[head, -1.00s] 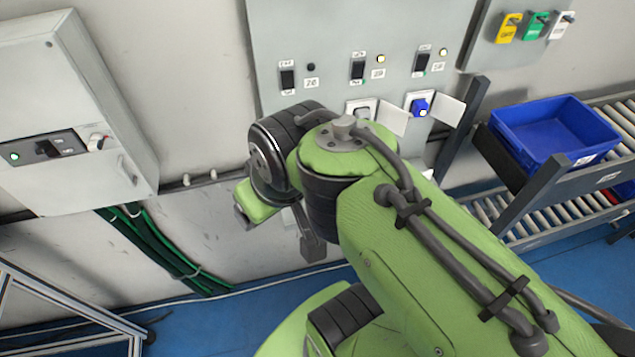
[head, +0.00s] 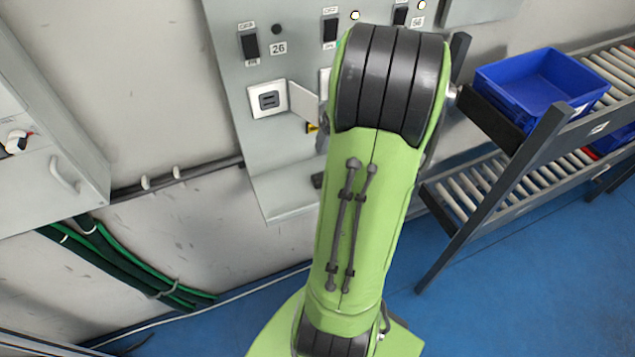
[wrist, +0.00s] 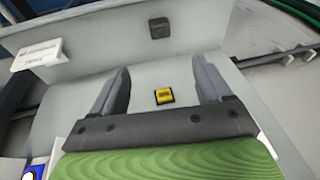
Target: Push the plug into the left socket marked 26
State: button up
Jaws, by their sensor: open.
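The left socket (head: 268,98) is a square outlet below the label 26 (head: 278,48). Its white cover (head: 303,103) is swung open to the right and nothing is in it. My gripper (wrist: 160,75) is open and empty, facing the grey panel (wrist: 140,70); it is hidden behind my arm in the head view. A dark grey block (wrist: 159,28) sits on the panel beyond the fingers and also shows low on the panel in the head view (head: 318,180). I cannot tell whether it is the plug. A yellow label (wrist: 163,96) appears between the fingers.
A black switch (head: 250,45) and a dark lamp (head: 276,29) are above the left socket. My arm covers the sockets further right. A blue item (wrist: 36,172) shows at the wrist view's lower left. A blue crate (head: 540,85) stands on a roller conveyor at right.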

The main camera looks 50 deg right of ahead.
jog(key=b, duration=0.3)
send_over(321, 177)
jog(key=s, duration=0.1)
notch_tip(321, 177, down, 10)
jog(key=shift+s+d, duration=0.1)
jog(key=shift+s, duration=0.05)
jog(key=b+x, duration=0.2)
jog(key=x, duration=0.3)
jog(key=shift+s+f, duration=0.15)
jog(key=shift+f, duration=0.1)
jog(key=shift+r, duration=0.1)
jog(key=c, duration=1.1)
